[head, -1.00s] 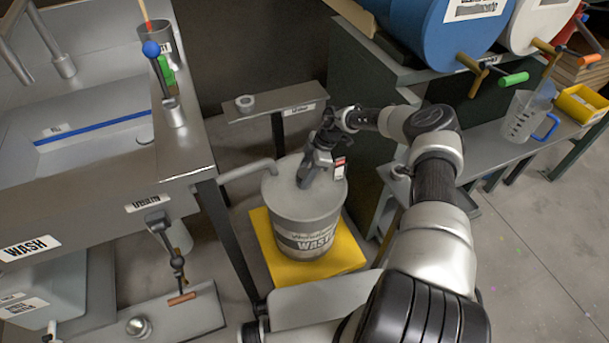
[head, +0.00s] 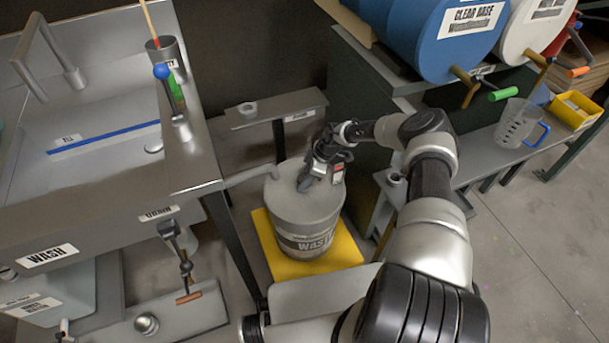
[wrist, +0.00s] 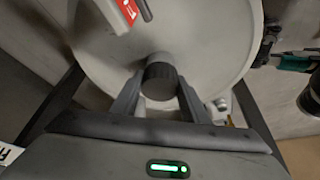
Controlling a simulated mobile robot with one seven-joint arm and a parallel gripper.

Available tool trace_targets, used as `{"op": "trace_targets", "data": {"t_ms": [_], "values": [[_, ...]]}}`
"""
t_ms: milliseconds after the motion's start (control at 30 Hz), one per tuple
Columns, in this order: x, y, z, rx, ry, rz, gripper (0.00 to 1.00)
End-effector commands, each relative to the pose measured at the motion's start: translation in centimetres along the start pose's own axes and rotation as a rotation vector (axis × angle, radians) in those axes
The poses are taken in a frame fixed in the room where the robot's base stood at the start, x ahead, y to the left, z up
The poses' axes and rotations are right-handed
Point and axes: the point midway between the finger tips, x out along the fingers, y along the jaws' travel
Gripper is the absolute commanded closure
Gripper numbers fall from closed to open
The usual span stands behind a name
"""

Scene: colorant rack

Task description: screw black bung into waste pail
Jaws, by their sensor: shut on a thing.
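My gripper (head: 308,180) is over the pail's top, pointing down. In the wrist view my gripper (wrist: 158,98) is shut on the black bung (wrist: 160,78), a ridged dark cap between the two fingers. The bung is at or just above the pail's top. The opening beneath it is hidden, so I cannot tell how far it is seated.
A pipe (head: 250,175) reaches the pail's left side. A sink bench (head: 150,190) stands at left. A small shelf (head: 285,105) is behind. A rack with a blue drum (head: 430,35) is at right. A red-and-white tag (wrist: 122,12) shows near the pail top.

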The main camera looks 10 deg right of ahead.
Motion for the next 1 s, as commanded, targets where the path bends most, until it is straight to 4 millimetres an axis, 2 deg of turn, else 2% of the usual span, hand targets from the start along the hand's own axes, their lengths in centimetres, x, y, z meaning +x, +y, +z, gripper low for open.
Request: {"op": "trace_targets", "data": {"t_ms": [1000], "values": [[-0.18, -0.33, -0.16, 0.39, -0.002, 0.157, 0.83]]}}
